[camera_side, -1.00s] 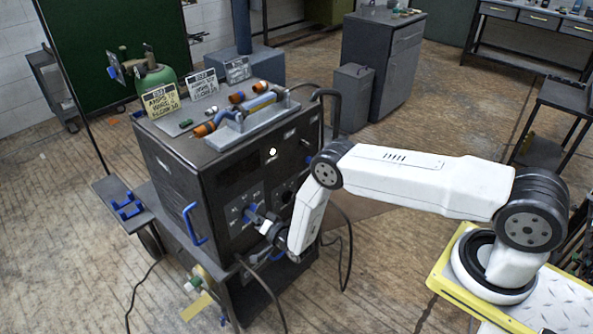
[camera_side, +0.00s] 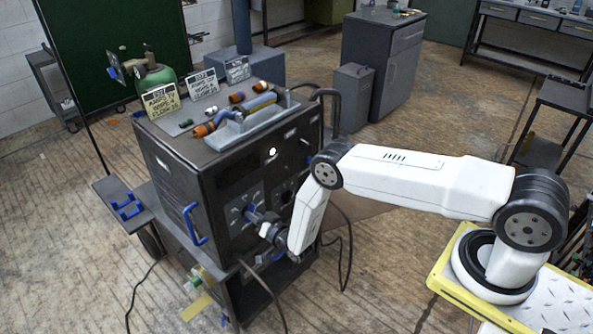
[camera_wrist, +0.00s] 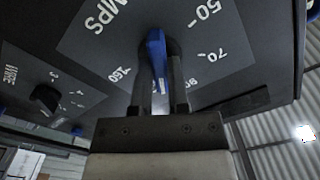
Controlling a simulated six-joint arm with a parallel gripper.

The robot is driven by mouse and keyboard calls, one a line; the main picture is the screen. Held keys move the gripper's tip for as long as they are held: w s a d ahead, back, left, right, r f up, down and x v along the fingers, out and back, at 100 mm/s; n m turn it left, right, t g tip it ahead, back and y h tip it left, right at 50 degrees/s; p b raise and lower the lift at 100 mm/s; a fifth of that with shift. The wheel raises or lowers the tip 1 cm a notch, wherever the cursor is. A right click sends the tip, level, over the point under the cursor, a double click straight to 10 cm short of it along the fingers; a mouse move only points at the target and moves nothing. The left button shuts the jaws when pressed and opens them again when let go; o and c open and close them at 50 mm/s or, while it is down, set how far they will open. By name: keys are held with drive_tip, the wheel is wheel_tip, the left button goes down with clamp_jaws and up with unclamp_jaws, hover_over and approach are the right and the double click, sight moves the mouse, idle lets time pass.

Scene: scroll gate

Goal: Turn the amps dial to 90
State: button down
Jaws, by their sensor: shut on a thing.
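The amps dial's blue knob (camera_wrist: 157,48) sits on the dark front panel of the machine, beside the printed letters "MPS" in the wrist view. My gripper (camera_wrist: 158,80) is shut on this knob, with one dark finger on each side. The marks 50 and 70 show to the right of the knob, and 160 shows to its left. A mark that looks like 90 is partly hidden by the right finger. The knob's exact pointing is hard to tell.
A smaller black WIRE dial (camera_wrist: 46,97) is on the same panel. The welding machine (camera_side: 215,170) carries a blue handle (camera_side: 193,224), torches and several written cards (camera_side: 160,100) on top. Cables hang near its lower front.

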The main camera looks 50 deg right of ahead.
drive_tip(key=n, duration=0.6)
drive_tip(key=shift+n, duration=0.3)
idle(0.4)
drive_tip(key=c, duration=0.6)
unclamp_jaws()
drive_tip(key=shift+s, duration=0.15)
drive_tip(key=shift+s, duration=3.8)
drive_tip(key=shift+w, duration=0.1)
